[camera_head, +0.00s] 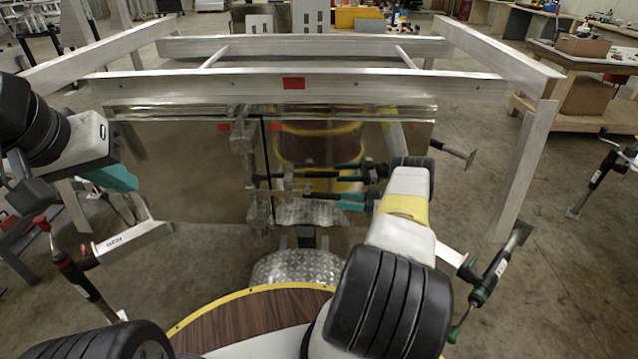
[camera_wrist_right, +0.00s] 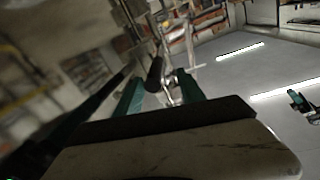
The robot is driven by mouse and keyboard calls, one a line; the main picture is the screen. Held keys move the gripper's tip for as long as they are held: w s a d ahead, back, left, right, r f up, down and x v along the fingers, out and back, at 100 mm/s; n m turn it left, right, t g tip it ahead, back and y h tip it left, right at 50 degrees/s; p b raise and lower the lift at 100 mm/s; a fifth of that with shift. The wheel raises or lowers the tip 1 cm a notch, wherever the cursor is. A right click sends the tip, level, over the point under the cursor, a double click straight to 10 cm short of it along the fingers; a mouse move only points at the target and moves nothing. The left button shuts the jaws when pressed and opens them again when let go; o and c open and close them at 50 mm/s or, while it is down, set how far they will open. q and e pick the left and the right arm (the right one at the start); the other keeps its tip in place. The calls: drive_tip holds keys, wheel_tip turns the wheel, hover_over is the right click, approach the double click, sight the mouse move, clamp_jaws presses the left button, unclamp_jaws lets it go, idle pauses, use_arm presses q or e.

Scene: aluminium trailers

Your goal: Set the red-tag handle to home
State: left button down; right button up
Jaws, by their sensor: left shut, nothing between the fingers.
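A red tag (camera_head: 293,83) is on the front beam of the aluminium frame, above a shiny panel (camera_head: 180,170). Small red patches show near the panel's top; I cannot tell whether they are tags or reflections. Metal latch hardware (camera_head: 258,215) and dark rods (camera_head: 285,177) sit at the panel's middle. My right gripper (camera_head: 345,200) is in front of the panel, partly hidden by my arm. In the right wrist view its teal fingers (camera_wrist_right: 160,92) are apart, with a dark handle (camera_wrist_right: 155,73) between or just beyond them; contact is unclear. My left gripper (camera_head: 120,180) is shut and empty at left.
The aluminium frame (camera_head: 300,44) spans the area ahead. A red-handled clamp (camera_head: 70,265) is at left and a green-handled clamp (camera_head: 485,285) at right. A wooden bench (camera_head: 575,100) stands at the far right.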

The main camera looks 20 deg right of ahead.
drive_tip(key=shift+s+d, duration=0.1)
drive_tip(key=shift+d, duration=0.05)
drive_tip(key=v, duration=0.9)
drive_tip(key=shift+w, duration=0.3)
idle(0.5)
drive_tip(key=shift+d, duration=0.1)
idle(0.5)
